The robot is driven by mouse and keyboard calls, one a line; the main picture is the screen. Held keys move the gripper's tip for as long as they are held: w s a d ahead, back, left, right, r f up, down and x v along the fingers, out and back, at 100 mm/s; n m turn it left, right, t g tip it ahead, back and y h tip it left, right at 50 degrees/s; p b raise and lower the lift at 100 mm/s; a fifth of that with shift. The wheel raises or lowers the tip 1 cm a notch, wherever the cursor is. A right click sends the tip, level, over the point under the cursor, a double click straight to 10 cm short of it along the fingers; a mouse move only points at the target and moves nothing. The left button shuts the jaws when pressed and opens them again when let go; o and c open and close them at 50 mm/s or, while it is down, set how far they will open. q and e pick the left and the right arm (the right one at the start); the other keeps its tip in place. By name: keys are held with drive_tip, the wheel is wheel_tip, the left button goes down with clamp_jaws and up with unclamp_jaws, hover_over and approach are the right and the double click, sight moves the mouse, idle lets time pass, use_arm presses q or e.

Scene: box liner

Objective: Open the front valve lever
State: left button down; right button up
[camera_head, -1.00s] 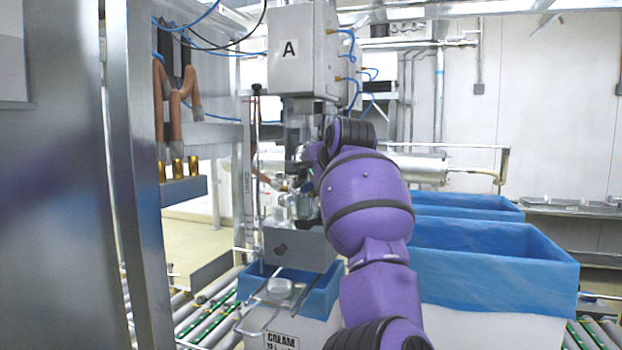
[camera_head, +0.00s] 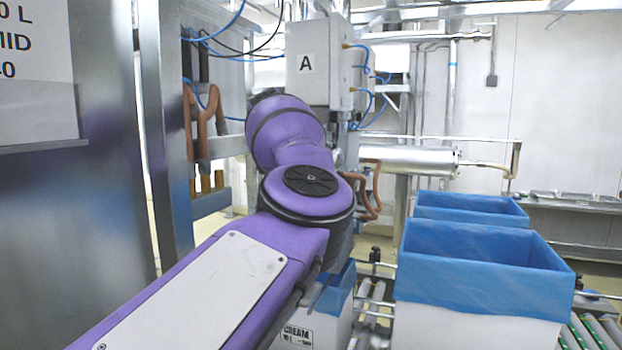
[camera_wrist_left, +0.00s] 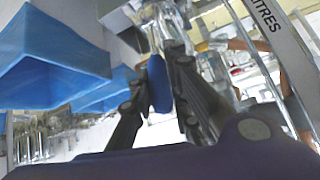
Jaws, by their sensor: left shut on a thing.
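In the left wrist view my left gripper (camera_wrist_left: 162,68) has its two dark fingers on either side of a rounded blue piece, which looks like the valve lever's handle (camera_wrist_left: 157,86). The jaws are shut on it. Metal filler parts (camera_wrist_left: 168,24) lie just beyond the fingertips, tilted and partly blurred. In the head view my purple left arm reaches in from the lower left and hides the gripper, the lever and most of the valve below the grey box marked A (camera_head: 312,66). My right gripper is in neither view.
A blue-lined cream box (camera_head: 334,294) stands under the filler, partly behind my arm. Larger blue-lined boxes (camera_head: 480,265) stand on rollers at right. A steel post (camera_head: 163,130) and panel (camera_head: 65,215) stand close on the left. Brown curved handles (camera_head: 372,192) show right of my arm.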

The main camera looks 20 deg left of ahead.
use_arm(q)
drive_tip(key=shift+a+n+h, duration=0.3)
drive_tip(key=shift+a+h, duration=0.25)
drive_tip(key=shift+h, duration=0.25)
drive_tip(key=c, duration=1.7)
unclamp_jaws()
drive_tip(key=shift+a, duration=0.1)
drive_tip(key=v, duration=1.2)
